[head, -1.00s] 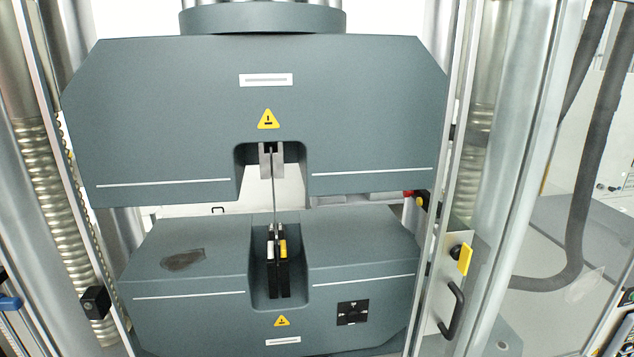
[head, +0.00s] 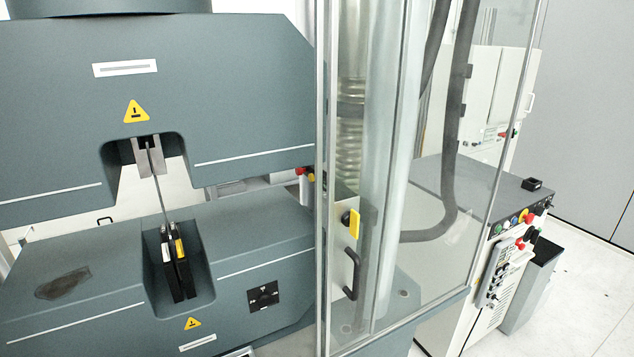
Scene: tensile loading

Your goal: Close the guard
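The guard (head: 492,110) is a clear panel in a metal frame. It stands swung out at the right of the testing machine, and the front of the machine is uncovered. A black handle (head: 351,274) and a yellow latch piece (head: 354,224) sit near the frame's upright edge. A thin specimen (head: 159,190) runs between the upper grip head (head: 230,90) and the lower grip block (head: 90,300). Neither of my grippers is in view.
A control console (head: 516,218) with coloured buttons and a hand-held control box (head: 496,270) stand to the right. A grey bin (head: 530,285) is beside it. Pale floor (head: 585,290) is clear at the far right.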

